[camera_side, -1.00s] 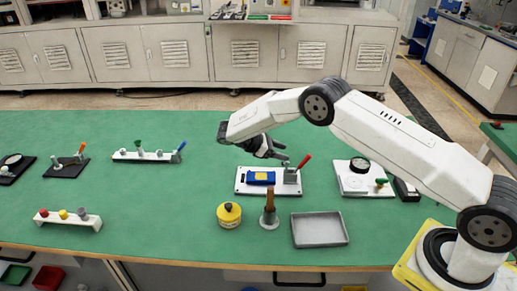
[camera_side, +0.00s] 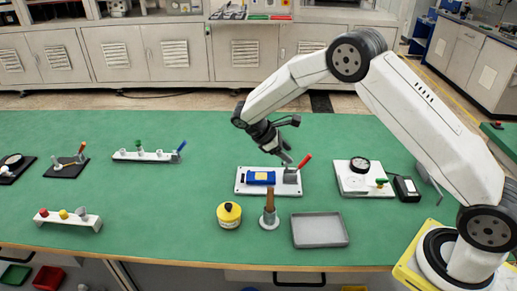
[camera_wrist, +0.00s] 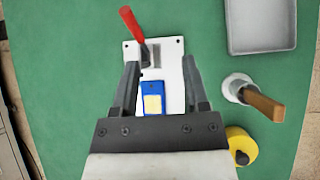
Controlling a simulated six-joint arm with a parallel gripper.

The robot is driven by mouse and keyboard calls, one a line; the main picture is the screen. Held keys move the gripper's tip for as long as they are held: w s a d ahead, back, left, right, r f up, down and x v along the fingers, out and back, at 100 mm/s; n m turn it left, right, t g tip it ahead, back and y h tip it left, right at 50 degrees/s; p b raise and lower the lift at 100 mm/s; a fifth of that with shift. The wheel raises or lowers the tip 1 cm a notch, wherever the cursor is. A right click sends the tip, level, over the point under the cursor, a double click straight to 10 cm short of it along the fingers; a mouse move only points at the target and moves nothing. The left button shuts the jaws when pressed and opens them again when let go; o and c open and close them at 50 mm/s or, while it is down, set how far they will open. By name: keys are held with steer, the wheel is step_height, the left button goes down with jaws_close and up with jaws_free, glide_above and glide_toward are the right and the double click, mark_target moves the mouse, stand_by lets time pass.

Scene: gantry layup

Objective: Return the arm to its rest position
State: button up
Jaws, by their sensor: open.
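My gripper (camera_side: 289,142) hangs over the table above a white fixture plate (camera_side: 241,187). In the wrist view its two dark fingers (camera_wrist: 160,80) are spread apart with nothing held between them. The plate carries a blue block with a yellow patch (camera_side: 261,178) and a clamp with a red handle (camera_side: 304,161). In the wrist view the blue block (camera_wrist: 153,98) and the red handle (camera_wrist: 132,24) show beyond and between the fingers, on the plate below.
In front stand a yellow tin (camera_side: 229,215), a brown-handled tool on a round base (camera_side: 269,212) and an empty grey tray (camera_side: 319,230). A white plate with a dial (camera_side: 366,190) lies right. Racks stand left. The table's middle left (camera_side: 150,190) is clear.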

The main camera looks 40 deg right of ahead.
steer(key=s+a+r+m+t+y, duration=0.2)
steer(key=s+m, duration=0.1)
steer(key=s, duration=0.3)
steer(key=s+a+r+m+t+y, duration=0.1)
steer(key=s+a+m+t+y, duration=0.1)
steer(key=s, duration=0.4)
steer(key=s+a+r+m+t+y, duration=0.2)
steer(key=s+m+t+y, duration=0.1)
steer(key=s, duration=0.4)
steer(key=shift+r+m, duration=0.3)
steer(key=shift+m, duration=0.1)
